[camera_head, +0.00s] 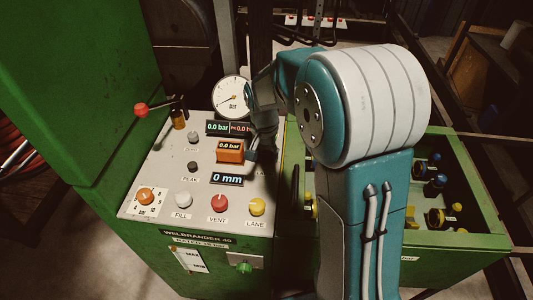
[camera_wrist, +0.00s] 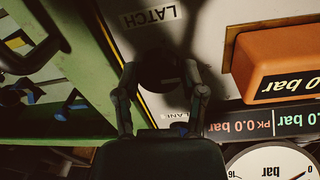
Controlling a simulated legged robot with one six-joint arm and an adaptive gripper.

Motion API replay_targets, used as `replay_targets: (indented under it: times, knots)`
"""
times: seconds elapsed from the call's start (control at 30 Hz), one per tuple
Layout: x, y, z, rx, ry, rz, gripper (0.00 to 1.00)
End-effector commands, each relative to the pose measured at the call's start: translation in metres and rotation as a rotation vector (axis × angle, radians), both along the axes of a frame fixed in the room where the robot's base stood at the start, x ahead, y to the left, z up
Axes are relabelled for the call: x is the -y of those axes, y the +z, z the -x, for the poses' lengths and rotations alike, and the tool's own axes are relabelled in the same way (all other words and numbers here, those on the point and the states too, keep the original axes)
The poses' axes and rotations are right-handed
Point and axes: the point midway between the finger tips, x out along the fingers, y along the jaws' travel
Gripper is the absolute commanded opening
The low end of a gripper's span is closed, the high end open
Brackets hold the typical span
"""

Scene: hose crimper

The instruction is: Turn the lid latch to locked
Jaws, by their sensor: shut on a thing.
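The lid latch is a dark round knob (camera_wrist: 158,68) beside the printed LATCH label (camera_wrist: 152,15) on the pale panel, in the wrist view. My gripper (camera_wrist: 161,85) has one finger on each side of the knob and is shut on it. The knob's pointer and its turned angle are too dark to make out. In the head view my gripper (camera_head: 264,138) is at the panel's right edge, and my arm hides the latch there.
The panel carries an orange display box (camera_head: 230,151), a round gauge (camera_head: 231,93), a red-tipped lever (camera_head: 142,109), and orange, white, red and yellow knobs along the front. A green open bin (camera_head: 469,228) with several fittings stands to the right.

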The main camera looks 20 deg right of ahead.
Motion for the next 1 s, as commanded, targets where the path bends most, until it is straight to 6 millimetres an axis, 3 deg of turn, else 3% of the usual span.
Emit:
replay_targets:
  times: [0.1,0.13,0.2,0.67,0.77,1.0]
  knots:
    - [-0.001,-0.003,0.003,-0.011,0.000,-0.002,0.06]
    - [-0.001,-0.003,0.003,-0.011,0.000,-0.002,0.62]
    - [-0.001,-0.002,0.002,-0.008,0.000,-0.002,0.88]
    - [0.000,0.004,0.000,0.001,0.001,0.000,0.88]
    - [-0.001,0.016,-0.001,0.002,0.001,0.000,0.88]
    - [-0.004,0.066,-0.003,0.004,0.001,0.000,0.88]
